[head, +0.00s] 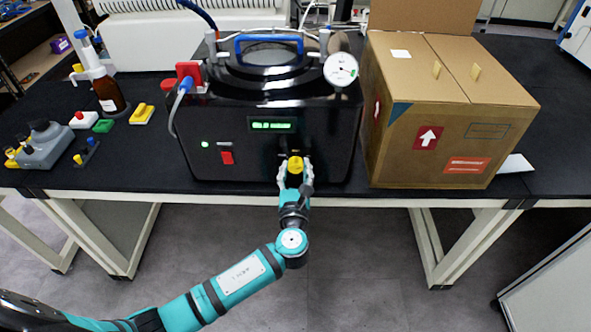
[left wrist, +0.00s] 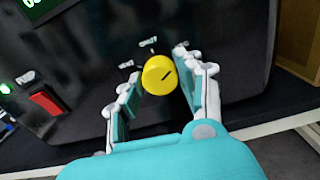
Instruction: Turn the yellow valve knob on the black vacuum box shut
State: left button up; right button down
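The black vacuum box (head: 320,140) stands on the black bench with a lit green display and a red switch on its front. The yellow valve knob (head: 295,164) is low on its front face, right of the switch. My left gripper (head: 295,180) is at the knob. My right gripper is not in view.
A cardboard box (head: 425,150) stands close on the right of the vacuum box. A brown bottle (head: 108,95) and several small lab items stand on the left of the bench (head: 130,160). A blue-ended cable (head: 172,115) hangs at the vacuum box's left side.

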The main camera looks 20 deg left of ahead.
pick_arm(q)
jog(key=c, duration=0.6)
jog(key=shift+o, duration=0.2)
jog(key=shift+n, duration=0.4)
jog(key=n+b, duration=0.3)
jog(key=n, duration=0.2)
jog(key=shift+f+n, duration=0.1)
jog(key=shift+n, duration=0.2)
jog(key=n+b, duration=0.2)
jog(key=n, duration=0.3)
jog(key=shift+b, duration=0.4)
jog(key=shift+n, duration=0.3)
jog(key=o, duration=1.1)
jog(key=shift+a, duration=0.1)
jog(key=shift+o, duration=0.2)
